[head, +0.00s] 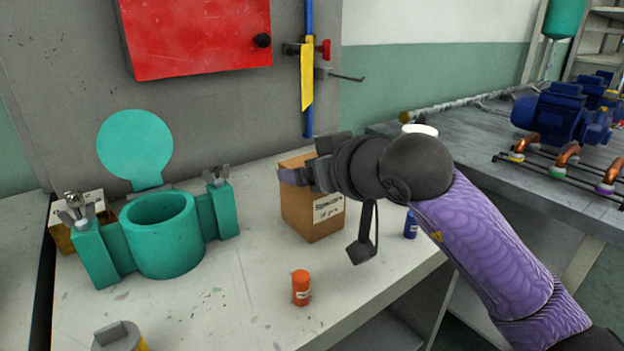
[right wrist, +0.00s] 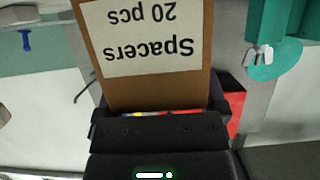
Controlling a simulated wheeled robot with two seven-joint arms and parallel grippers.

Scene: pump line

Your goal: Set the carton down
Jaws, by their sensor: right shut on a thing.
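The carton (head: 312,212) is a brown box with a white label in the head view, over the middle of the light bench. It looks upright, its base at or very near the bench top; I cannot tell whether it touches. My right gripper (head: 299,176) is shut on its upper part, and the wrist hides part of its top and right side. In the right wrist view the carton (right wrist: 155,82) stands in the jaws (right wrist: 160,112), its label reading "Spacers 20 pcs" upside down. My left gripper is not in view.
The open teal vessel (head: 163,235) is at left. The bench (head: 225,295) has free room between vessel and orange bottle. A red cabinet (head: 195,38) hangs behind.

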